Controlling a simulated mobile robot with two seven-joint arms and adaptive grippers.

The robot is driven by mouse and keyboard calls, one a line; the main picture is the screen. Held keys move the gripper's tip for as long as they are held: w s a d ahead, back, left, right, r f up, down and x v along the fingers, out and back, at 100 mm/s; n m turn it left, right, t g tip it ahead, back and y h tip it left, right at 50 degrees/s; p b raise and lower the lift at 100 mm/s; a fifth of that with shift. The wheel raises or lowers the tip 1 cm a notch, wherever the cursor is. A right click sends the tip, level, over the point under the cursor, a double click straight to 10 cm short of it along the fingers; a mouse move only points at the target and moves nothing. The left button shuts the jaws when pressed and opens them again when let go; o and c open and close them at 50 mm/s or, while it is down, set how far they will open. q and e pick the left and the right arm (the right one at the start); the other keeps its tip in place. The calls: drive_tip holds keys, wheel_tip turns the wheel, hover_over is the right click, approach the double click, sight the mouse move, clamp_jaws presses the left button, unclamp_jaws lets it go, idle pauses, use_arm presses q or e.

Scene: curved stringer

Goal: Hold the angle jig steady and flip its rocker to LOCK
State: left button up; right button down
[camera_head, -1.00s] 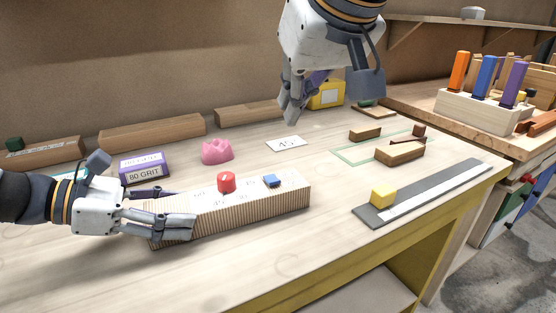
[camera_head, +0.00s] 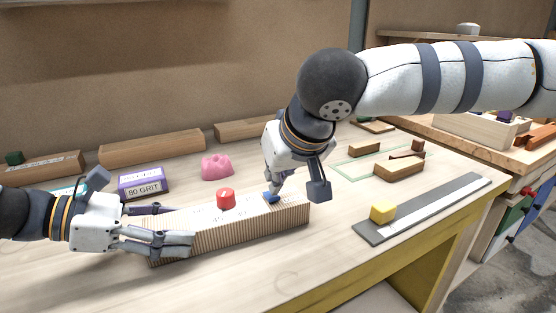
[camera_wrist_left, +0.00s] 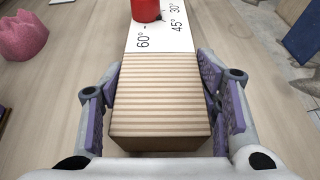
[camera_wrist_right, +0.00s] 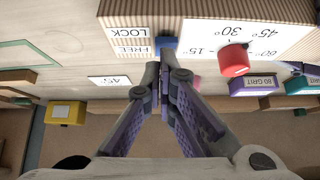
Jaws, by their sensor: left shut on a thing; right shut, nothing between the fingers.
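The angle jig (camera_head: 250,230) is a long ribbed wooden block on the bench, with a white scale on top. A red knob (camera_head: 226,198) stands on it; the scale reads 60°, 45°, 30° in the left wrist view (camera_wrist_left: 160,30). My left gripper (camera_head: 190,228) is shut around the jig's left end.
A pink lump (camera_head: 217,167) and an 80 GRIT box (camera_head: 143,184) stand behind the jig. Wooden blocks (camera_head: 398,166) and a grey strip with a yellow cube (camera_head: 383,211) lie to the right. The bench in front of the jig is clear.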

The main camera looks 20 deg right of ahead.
drive_tip(key=shift+s+f, duration=0.35)
drive_tip(key=shift+f, duration=0.2)
drive_tip(key=shift+w, duration=0.15)
drive_tip(key=shift+w+r, duration=0.25)
drive_tip(key=shift+w, duration=0.4)
